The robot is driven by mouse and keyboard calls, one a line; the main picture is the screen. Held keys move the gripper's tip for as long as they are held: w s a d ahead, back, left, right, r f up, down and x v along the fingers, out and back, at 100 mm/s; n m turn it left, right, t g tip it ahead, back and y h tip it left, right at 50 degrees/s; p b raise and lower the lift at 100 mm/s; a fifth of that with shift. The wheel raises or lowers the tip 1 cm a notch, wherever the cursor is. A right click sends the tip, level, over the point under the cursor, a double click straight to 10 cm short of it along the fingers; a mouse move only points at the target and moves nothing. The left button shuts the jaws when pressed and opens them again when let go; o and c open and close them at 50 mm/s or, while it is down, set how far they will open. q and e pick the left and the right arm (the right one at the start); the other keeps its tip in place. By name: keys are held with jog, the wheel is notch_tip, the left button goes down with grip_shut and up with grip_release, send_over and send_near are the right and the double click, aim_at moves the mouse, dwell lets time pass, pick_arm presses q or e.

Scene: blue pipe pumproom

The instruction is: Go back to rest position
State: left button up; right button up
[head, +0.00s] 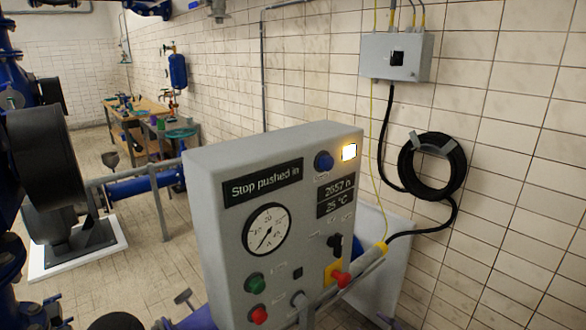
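Neither of my grippers can be made out in the head view. The grey control panel (240,200) stands in the middle. Its display (262,182) reads "Stop pushed in". A red stop knob (340,279) sits on a yellow plate at its lower right. Green (255,283) and red (259,314) buttons are at its lower left. A round gauge (266,229) is on the panel face.
A grey wall box (396,57) and a coiled black hose (432,166) are at the right. Dark pump machinery (45,155) and a grey railing (118,178) are at the left. A workbench (140,110) stands far back. Tiled floor shows between machinery and panel.

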jog(key=s+a+f+m+g+h, duration=0.1)
jog(key=s+a+f+m+g, duration=0.15)
jog(key=f, duration=0.75)
jog(key=s+a+f+m+g+h, duration=0.1)
jog(key=s+a+f+g, duration=0.2)
jog(key=f, duration=0.7)
jog(key=s+a+f+g, duration=0.3)
jog(key=s+f, duration=0.3)
jog(key=s, duration=0.3)
jog(key=s+a+f+m+g+h, duration=0.1)
jog(key=s+a+f+g, duration=0.2)
jog(key=s+f, duration=0.4)
jog(key=shift+s+a+g, duration=0.15)
jog(key=shift+s+g, duration=0.7)
jog(key=shift+s, duration=0.05)
